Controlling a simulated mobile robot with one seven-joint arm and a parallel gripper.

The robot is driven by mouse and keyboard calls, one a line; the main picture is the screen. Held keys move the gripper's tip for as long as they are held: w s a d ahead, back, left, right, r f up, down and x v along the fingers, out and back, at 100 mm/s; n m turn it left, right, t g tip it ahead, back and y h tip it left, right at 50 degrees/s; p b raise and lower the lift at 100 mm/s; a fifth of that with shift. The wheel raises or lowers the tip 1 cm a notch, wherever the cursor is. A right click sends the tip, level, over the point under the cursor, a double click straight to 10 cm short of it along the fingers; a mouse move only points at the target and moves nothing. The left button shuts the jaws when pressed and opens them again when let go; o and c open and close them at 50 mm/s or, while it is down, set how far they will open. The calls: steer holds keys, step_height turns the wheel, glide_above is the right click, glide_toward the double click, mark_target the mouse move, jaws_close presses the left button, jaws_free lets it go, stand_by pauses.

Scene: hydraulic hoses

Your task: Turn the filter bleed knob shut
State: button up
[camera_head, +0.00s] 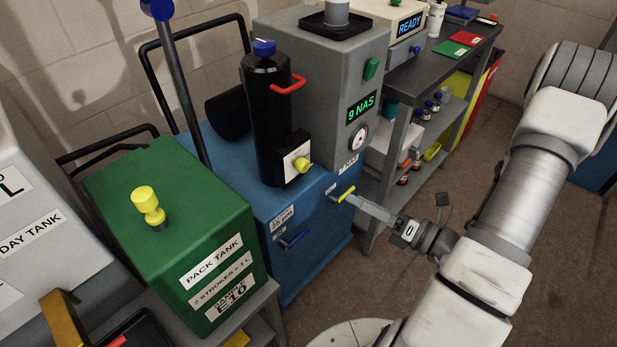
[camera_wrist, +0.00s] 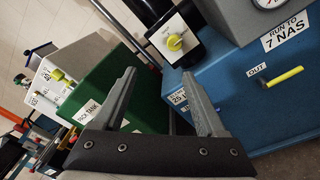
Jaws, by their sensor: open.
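The black filter cylinder (camera_head: 268,115) stands on a blue unit, with a blue knob (camera_head: 264,47) on top and a red handle at its side. At its foot, a yellow knob (camera_head: 301,164) sits on a white plate on a black box. No label I can read says which is the bleed knob. In the wrist view the yellow knob (camera_wrist: 175,43) shows beyond my fingers; the blue knob is out of that view. My gripper (camera_wrist: 160,73) is open and empty. In the head view my gripper (camera_head: 352,199) overlaps the blue unit's right front, below the yellow knob.
A yellow lever (camera_head: 346,193) marked OUT sticks out from the blue unit (camera_head: 265,205), close to my fingertips in the head view. A blue lever (camera_head: 294,238) is lower left. The green pack tank (camera_head: 165,215) stands left. A grey cabinet (camera_head: 330,80) with display and gauge rises behind.

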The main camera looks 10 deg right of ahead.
step_height(320, 180, down, 2)
steer(key=d+m+t+h, duration=0.1)
steer(key=d+m, duration=0.1)
steer(key=b, duration=0.2)
glide_toward(307, 167)
steer(key=x, duration=0.9)
steer(key=shift+a, duration=0.1)
jaws_close()
